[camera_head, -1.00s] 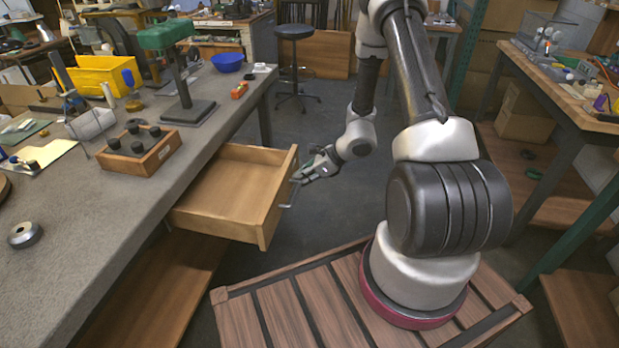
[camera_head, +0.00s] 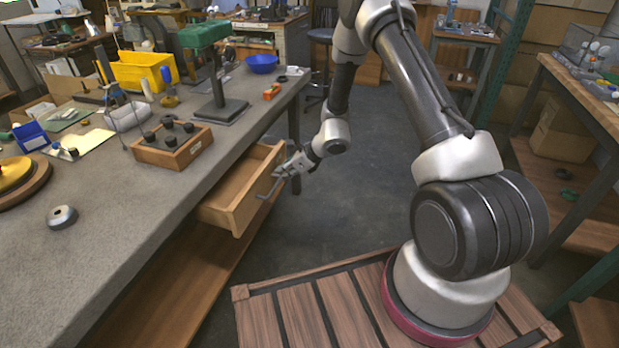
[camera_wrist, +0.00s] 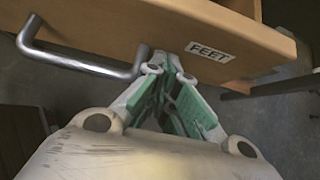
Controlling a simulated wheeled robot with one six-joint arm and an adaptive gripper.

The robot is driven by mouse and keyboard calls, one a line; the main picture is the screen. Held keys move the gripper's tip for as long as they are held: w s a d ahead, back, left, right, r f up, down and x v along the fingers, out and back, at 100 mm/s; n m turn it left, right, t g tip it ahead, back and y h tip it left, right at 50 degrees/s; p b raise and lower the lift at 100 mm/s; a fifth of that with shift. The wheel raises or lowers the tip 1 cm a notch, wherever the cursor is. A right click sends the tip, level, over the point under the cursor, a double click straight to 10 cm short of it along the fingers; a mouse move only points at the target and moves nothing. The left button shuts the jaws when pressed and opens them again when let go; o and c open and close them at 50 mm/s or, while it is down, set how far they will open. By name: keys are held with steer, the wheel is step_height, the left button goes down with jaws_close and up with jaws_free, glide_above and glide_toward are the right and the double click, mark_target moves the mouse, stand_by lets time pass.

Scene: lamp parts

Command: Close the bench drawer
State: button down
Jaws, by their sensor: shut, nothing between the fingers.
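The wooden bench drawer (camera_head: 236,193) is partly open and sticks out from under the grey bench top (camera_head: 120,250). Its front, in the wrist view (camera_wrist: 130,25), carries a metal bar handle (camera_wrist: 80,62) and a label reading "FEET" (camera_wrist: 210,50). My gripper (camera_head: 280,172) is at the drawer front, near the far end of the handle. In the wrist view my gripper (camera_wrist: 172,62) has its fingertips together, close to or against the drawer front between handle and label. Nothing is held. Whether the tips touch the wood is hard to tell.
A lower wooden shelf (camera_head: 165,290) lies below. Open floor (camera_head: 350,205) lies right of the drawer.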

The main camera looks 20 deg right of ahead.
glide_toward(248, 173)
steer(key=w+a+f, duration=0.3)
steer(key=a, duration=0.1)
steer(key=shift+w+a, duration=0.1)
steer(key=shift+a, duration=0.05)
steer(key=shift+w+a+r, duration=0.1)
steer(key=shift+w+a, duration=0.25)
steer(key=shift+a, duration=0.1)
steer(key=shift+w+a, duration=0.1)
steer(key=shift+a+r, duration=0.1)
steer(key=shift+r, duration=0.05)
